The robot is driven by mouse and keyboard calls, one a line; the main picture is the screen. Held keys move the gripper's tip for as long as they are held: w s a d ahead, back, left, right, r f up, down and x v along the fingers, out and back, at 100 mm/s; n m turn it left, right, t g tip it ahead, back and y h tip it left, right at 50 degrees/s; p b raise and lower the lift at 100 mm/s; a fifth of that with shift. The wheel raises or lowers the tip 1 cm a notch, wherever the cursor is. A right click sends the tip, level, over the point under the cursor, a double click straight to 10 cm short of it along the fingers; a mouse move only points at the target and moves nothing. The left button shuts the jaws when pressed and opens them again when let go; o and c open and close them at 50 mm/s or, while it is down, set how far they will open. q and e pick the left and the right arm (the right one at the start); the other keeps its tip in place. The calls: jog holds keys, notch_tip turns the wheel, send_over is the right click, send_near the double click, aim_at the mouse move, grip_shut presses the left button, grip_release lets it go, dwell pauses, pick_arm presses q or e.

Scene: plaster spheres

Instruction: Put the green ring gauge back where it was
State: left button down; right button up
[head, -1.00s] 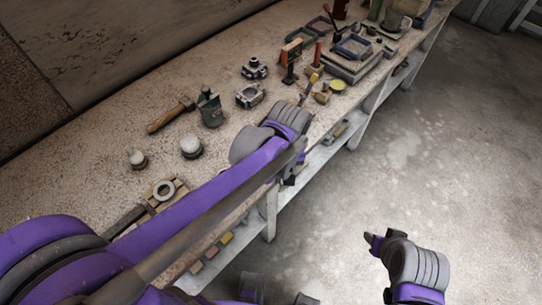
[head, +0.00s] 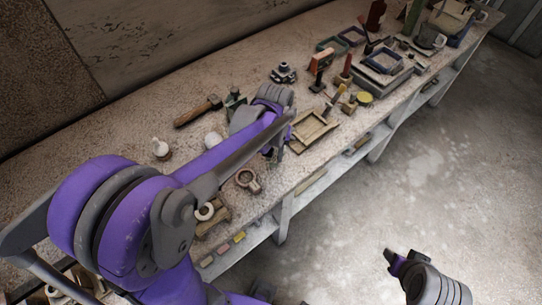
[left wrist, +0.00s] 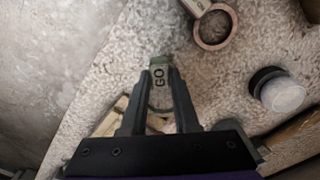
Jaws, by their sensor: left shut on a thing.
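The green ring gauge (left wrist: 158,76) is between the fingertips of my left gripper (left wrist: 160,84), with a "GO" label facing the left wrist camera. Its ring is partly hidden by the fingers. In the head view my left gripper (head: 276,150) is over the front of the bench, largely hidden by its own arm, and the gauge cannot be made out there. A second, reddish ring gauge (head: 248,180) lies on the bench nearby; it also shows in the left wrist view (left wrist: 231,22). My right gripper (head: 391,259) hangs over the floor, clear of the bench; its opening is unclear.
A shallow wooden tray (head: 301,148) lies right of my left gripper. Pale plaster spheres on dark bases, one at the left (head: 160,148), and a hammer (head: 198,112) stand behind the arm. Boxes and tools crowd the bench's far right. Bare bench shows around the reddish gauge.

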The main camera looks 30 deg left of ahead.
pick_arm(q)
jog(key=shift+w+a, duration=0.15)
jog(key=shift+a, duration=0.2)
jog(key=f, duration=0.3)
jog(key=shift+w+a, duration=0.1)
jog(key=shift+a, duration=0.2)
jog(key=shift+f, duration=0.3)
jog(key=shift+f, duration=0.1)
jog(key=c, duration=0.7)
grip_release()
jog(key=shift+o, duration=0.2)
